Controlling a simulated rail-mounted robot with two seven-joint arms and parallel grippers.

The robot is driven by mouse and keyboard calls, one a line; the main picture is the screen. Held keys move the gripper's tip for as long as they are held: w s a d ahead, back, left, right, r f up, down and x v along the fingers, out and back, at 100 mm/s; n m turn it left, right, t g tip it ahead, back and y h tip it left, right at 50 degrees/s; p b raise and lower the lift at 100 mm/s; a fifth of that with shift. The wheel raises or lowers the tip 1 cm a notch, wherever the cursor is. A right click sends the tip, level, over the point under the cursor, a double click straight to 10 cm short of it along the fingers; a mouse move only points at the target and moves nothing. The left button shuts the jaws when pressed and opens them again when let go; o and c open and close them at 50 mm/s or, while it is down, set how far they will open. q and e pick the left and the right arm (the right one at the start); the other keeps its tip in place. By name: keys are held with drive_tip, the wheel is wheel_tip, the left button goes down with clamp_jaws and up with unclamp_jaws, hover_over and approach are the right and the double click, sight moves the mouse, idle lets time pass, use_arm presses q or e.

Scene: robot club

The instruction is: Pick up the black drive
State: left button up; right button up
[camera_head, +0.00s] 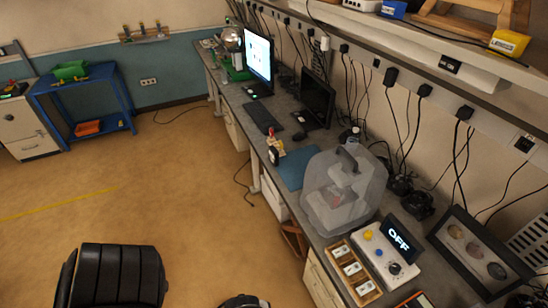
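I cannot pick out a black drive with certainty at this size. A wooden tray (336,258) at the bottom right of the workbench holds small light labelled pieces; I cannot tell what they are. Neither of my grippers can be made out in the head view.
The long workbench (296,162) runs along the right wall. It carries monitors (258,55), a keyboard (262,117), a blue mat (295,170), a clear dome (325,200) and a control box (378,258) with an "OFF" display. A black chair (118,275) stands below; floor (150,195) is open.

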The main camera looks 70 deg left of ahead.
idle(0.3)
use_arm(q)
drive_tip(key=o, duration=1)
drive_tip(key=shift+o, duration=0.4)
drive_tip(key=shift+a, duration=0.15)
